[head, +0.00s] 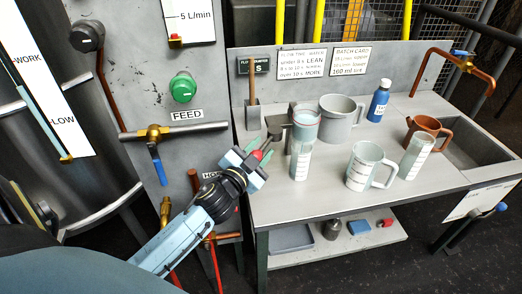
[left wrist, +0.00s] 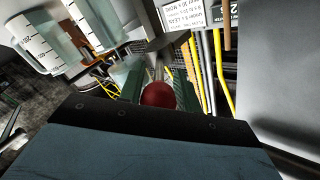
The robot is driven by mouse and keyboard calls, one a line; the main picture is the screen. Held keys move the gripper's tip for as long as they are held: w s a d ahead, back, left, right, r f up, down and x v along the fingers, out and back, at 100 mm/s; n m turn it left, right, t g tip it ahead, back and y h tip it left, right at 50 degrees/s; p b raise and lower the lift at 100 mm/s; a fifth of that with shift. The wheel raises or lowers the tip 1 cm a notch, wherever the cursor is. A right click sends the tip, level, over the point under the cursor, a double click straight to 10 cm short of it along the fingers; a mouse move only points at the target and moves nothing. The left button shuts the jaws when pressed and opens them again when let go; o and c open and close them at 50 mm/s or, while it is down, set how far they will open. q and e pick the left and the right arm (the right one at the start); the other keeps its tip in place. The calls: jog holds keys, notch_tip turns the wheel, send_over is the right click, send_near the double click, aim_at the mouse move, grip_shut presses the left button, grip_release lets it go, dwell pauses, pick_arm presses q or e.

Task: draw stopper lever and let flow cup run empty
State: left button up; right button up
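The flow cup (head: 306,122), holding pale blue liquid, sits on a stand on the bench. A graduated clear cylinder (head: 300,162) stands below it. The stopper lever's grey arm (head: 274,134) reaches left from the stand and ends in a red knob (head: 257,155), which also shows in the left wrist view (left wrist: 158,95). My left gripper (head: 261,151) has its green fingers on both sides of the knob, as the left wrist view (left wrist: 159,88) confirms. I cannot tell whether they press on it. My right gripper is not in view.
A grey jug (head: 340,119), clear measuring jug (head: 366,166), second cylinder (head: 416,158), brown pot (head: 426,131) and blue bottle (head: 378,101) stand on the bench. A sink (head: 475,150) is at right. The feed panel with a green knob (head: 183,87) and valve handles is at left.

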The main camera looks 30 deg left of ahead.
pick_arm(q)
jog(key=shift+o, duration=1.4)
jog(key=shift+s, duration=0.35)
jog(key=s, duration=1.2)
jog(key=shift+s+d+p, duration=0.3)
jog(key=shift+s+d, duration=0.05)
jog(key=shift+d, duration=0.1)
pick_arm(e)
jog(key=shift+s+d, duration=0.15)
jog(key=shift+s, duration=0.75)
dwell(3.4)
